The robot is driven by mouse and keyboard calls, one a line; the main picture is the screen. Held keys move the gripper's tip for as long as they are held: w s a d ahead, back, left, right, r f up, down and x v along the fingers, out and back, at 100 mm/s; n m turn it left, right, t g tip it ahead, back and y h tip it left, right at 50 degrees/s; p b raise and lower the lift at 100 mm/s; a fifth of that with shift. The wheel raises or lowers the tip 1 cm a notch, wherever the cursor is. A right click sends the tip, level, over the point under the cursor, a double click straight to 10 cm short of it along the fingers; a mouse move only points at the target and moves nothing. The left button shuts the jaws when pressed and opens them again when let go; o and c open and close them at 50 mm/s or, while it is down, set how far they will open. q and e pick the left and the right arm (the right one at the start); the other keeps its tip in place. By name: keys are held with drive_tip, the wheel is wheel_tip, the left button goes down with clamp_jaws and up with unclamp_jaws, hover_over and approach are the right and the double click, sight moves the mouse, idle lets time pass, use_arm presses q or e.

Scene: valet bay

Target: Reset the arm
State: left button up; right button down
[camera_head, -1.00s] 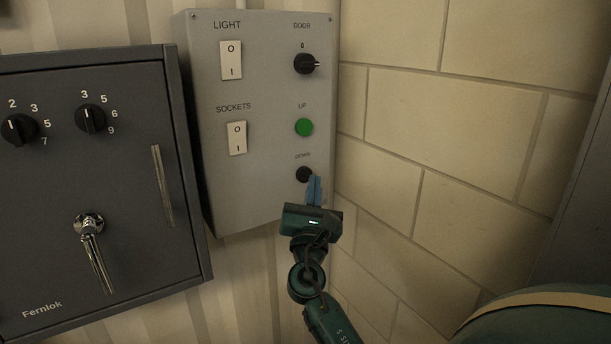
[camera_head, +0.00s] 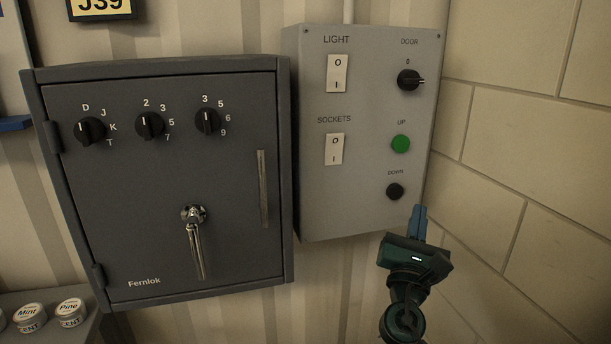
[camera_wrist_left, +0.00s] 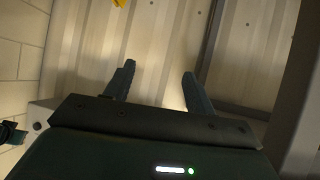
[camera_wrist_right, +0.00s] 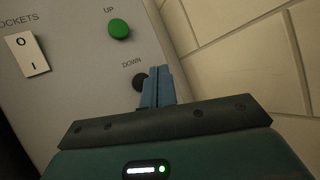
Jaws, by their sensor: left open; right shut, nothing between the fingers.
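My right gripper (camera_head: 418,222) is shut and empty, with blue fingers pointing up, just below and right of the black DOWN button (camera_head: 395,191) in the head view. In the right wrist view its closed fingers (camera_wrist_right: 157,88) overlap the right side of the DOWN button (camera_wrist_right: 140,82); I cannot tell whether they touch it. The grey control panel (camera_head: 318,215) also carries a green UP button (camera_head: 401,144) and a DOOR knob (camera_head: 410,80). My left gripper (camera_wrist_left: 158,80) is open and empty in the left wrist view, facing ribbed wall panelling, and is out of the head view.
A dark Fernlok cabinet (camera_head: 120,220) with dials and a lever handle (camera_head: 196,240) hangs left of the panel. LIGHT (camera_head: 338,73) and SOCKETS (camera_head: 334,149) switches sit on the panel. A block wall (camera_head: 520,150) stands close on the right. Round tins (camera_head: 71,312) stand lower left.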

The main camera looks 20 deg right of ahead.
drive_tip(key=s+a+f+m+g+y, duration=0.1)
drive_tip(key=a+f+m+y, duration=0.4)
drive_tip(key=f, duration=0.5)
drive_tip(key=s+a+f+m+g+y, duration=0.1)
drive_tip(key=a+f+m+y, duration=0.2)
drive_tip(key=a+f+y, duration=0.5)
drive_tip(key=s+a+f+m+g+y+p, duration=0.1)
drive_tip(key=s+a+f+m+g+y, duration=0.3)
drive_tip(key=s+a+f+m, duration=0.9)
drive_tip(key=s+f+y, duration=0.1)
drive_tip(key=f+y, duration=0.1)
drive_tip(key=shift+s+m+y, duration=0.3)
drive_tip(key=shift+y, duration=0.1)
